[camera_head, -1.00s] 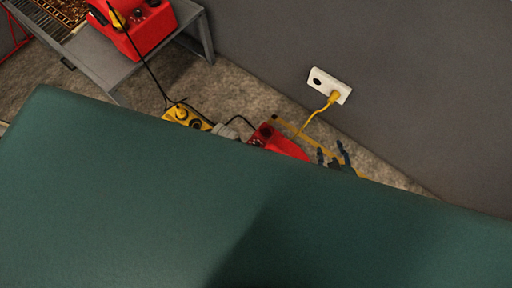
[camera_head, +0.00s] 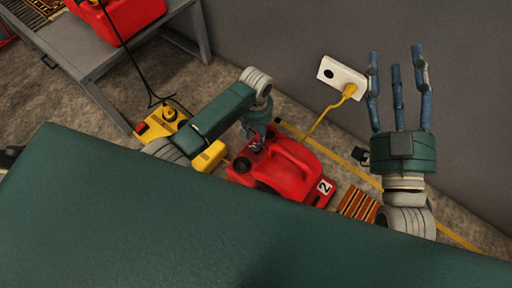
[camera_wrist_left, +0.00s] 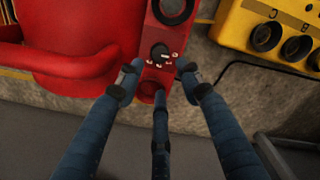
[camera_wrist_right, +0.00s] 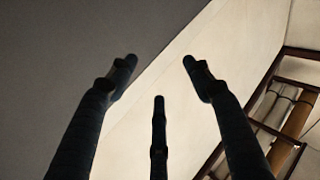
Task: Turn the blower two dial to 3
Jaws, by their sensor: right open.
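The red blower two (camera_head: 290,172), with a white "2" label (camera_head: 325,187), lies on the floor by the wall. Its black dial (camera_wrist_left: 160,53) shows in the left wrist view, with small white marks beside and below it; I cannot read its setting for sure. My left gripper (camera_head: 257,143) is over the blower's control end. In the left wrist view its fingers (camera_wrist_left: 159,72) are spread, two tips on either side just below the dial, the third below; no contact is clear. My right gripper (camera_head: 399,85) is open, empty and raised in front of the wall.
A yellow socket box (camera_head: 160,125) lies left of the blower. A white wall outlet (camera_head: 342,76) holds a yellow plug and cord. Another red machine (camera_head: 120,18) stands on a grey bench (camera_head: 95,60). A striped brown piece (camera_head: 358,205) lies right of the blower.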

